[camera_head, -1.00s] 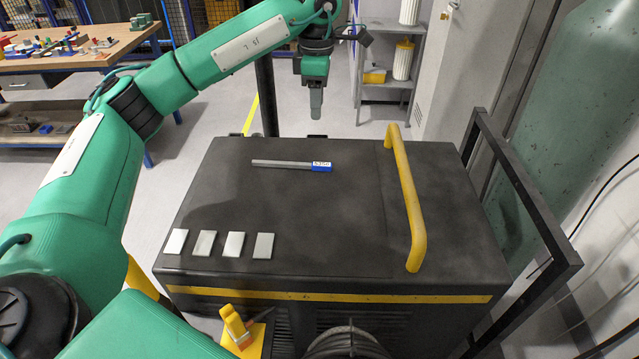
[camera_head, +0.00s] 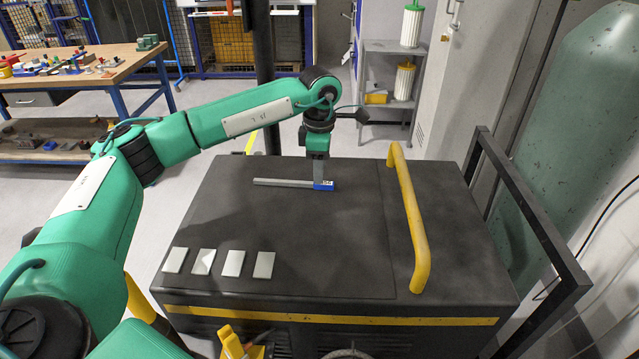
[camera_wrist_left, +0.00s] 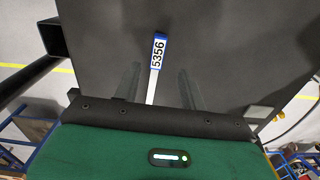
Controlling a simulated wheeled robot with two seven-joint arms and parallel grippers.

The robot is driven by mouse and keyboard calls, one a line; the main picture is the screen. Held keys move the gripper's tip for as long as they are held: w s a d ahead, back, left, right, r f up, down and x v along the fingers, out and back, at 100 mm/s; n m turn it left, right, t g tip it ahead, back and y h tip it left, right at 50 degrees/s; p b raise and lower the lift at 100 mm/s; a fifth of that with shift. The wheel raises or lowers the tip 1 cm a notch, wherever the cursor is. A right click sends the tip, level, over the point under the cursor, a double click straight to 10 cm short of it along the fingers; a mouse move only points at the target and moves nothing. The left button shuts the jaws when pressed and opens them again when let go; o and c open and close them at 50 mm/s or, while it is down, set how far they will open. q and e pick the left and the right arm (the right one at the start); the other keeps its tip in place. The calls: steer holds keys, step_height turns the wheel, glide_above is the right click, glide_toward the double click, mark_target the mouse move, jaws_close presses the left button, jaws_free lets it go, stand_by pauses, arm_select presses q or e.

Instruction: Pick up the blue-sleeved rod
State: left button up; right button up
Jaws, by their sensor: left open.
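The blue-sleeved rod (camera_head: 285,182) lies flat on the dark top of the machine cabinet, its blue sleeve with a white label at the right end. My left gripper (camera_head: 319,174) is directly over the sleeve end, pointing down, and partly covers it. In the left wrist view the rod's sleeve (camera_wrist_left: 158,52) reads 5356. There the two fingers of the left gripper (camera_wrist_left: 160,85) are apart, one on each side of the rod, with gaps between. Whether the fingertips touch the top is unclear. My right gripper is not in view.
Several small pale plates (camera_head: 233,263) lie in a row at the cabinet's front left. A yellow handle bar (camera_head: 408,215) rises from the cabinet top (camera_head: 330,240) on the right, with a black frame (camera_head: 530,205) beyond. The middle of the top is clear.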

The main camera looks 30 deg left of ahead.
mark_target(293, 184)
arm_select(q)
steer(key=f, duration=0.2)
steer(key=f+p, duration=0.1)
steer(key=shift+w+a+f, duration=0.15)
steer(key=shift+w+f, duration=0.1)
steer(key=shift+f, duration=0.25)
jaws_close()
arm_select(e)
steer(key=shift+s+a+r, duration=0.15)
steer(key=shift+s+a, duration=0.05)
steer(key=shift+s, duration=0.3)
arm_select(q)
steer(key=shift+r, duration=0.1)
